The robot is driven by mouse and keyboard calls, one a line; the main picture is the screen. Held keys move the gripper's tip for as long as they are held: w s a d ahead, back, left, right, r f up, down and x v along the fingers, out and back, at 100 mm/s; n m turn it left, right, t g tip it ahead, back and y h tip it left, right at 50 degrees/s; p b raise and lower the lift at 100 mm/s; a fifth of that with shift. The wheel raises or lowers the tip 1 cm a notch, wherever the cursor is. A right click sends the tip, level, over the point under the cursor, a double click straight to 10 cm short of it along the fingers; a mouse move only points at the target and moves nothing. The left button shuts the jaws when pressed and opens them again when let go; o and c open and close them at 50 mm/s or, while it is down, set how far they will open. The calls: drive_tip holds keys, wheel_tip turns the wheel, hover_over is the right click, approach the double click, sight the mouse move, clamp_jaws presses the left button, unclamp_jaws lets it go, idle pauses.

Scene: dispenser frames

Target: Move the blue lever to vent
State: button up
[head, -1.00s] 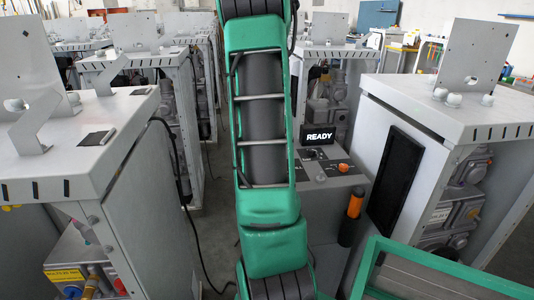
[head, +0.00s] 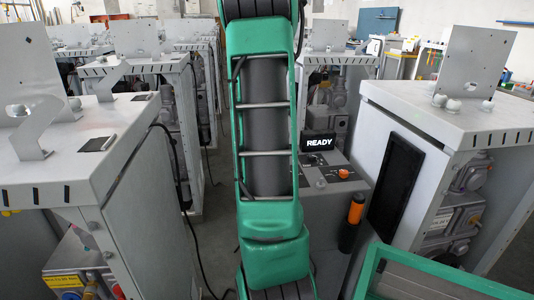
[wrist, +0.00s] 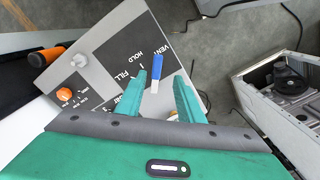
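The blue lever (wrist: 157,78) shows in the wrist view on a grey control panel (wrist: 115,42) with the printed words VENT, HOLD and FILL and a partly hidden fourth label. The lever lies below the HOLD and VENT words; its exact setting is hard to tell. My gripper (wrist: 160,80) is open, one green finger to the left of the lever and one to the right, with gaps visible on both sides. In the head view my arm hides the lever and gripper; part of the dispenser console (head: 335,195) shows beside it.
The panel also carries an orange knob (wrist: 65,94) and a metal toggle (wrist: 79,61). An orange-handled tool (wrist: 45,57) hangs at its side. Grey cabinets stand close at left (head: 140,215) and right (head: 430,120).

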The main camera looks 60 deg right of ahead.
wheel_tip(320, 180, up, 4)
drive_tip(key=shift+f, duration=0.2)
idle(0.5)
drive_tip(key=s+a+n, duration=0.1)
drive_tip(key=a+n, duration=0.5)
drive_tip(key=a, duration=1.5)
drive_tip(key=s+a+f+n, duration=0.5)
drive_tip(key=s+a, duration=0.4)
drive_tip(key=a, duration=0.3)
drive_tip(key=shift+s+a+f+n, duration=0.3)
drive_tip(key=shift+a+f+n, duration=0.1)
drive_tip(key=shift+f, duration=0.2)
